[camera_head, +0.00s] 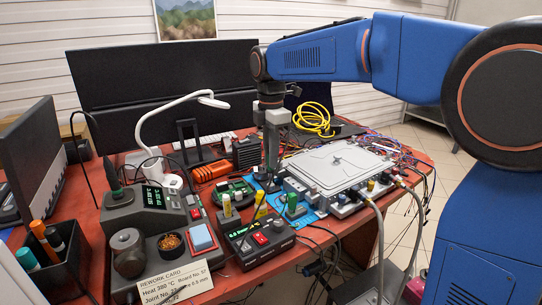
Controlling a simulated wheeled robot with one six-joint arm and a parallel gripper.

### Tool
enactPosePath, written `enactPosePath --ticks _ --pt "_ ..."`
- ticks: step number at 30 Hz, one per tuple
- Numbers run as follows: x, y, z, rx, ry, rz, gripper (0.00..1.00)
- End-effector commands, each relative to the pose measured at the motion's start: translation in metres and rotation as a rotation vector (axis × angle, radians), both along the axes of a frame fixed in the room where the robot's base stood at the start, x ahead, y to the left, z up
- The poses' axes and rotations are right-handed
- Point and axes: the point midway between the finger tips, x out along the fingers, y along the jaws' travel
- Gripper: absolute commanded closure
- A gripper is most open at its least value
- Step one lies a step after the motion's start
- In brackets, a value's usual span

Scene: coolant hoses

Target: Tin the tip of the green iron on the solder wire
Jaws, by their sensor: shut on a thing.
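A dark green, tapered handle (113,178), which looks like the green iron, stands upright in the grey station (137,214) at the left. Its tip is hidden. My gripper (271,168) points down over the middle of the table, well to the right of that handle. It is shut on a dark object (269,184), small and mostly hidden by the fingers, above or at the blue mat (310,216). I cannot tell what this object is. I cannot make out the solder wire for certain.
A brass-wool cup (170,243), a blue sponge (202,237), a dark round jar (127,252) and a rework card (175,285) stand at the front left. A grey lidded case (335,165) with hoses is right of my gripper. A white lamp (160,118) arches behind. The table is crowded.

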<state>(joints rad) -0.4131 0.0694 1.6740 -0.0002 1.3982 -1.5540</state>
Motion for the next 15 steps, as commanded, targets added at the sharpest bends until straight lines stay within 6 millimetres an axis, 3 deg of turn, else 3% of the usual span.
enactPosePath --ticks 7,15 --pt "0.000 0.000 0.003 0.000 -0.001 0.000 1.00" --pt "0.001 0.000 0.024 0.001 -0.002 0.000 1.00"
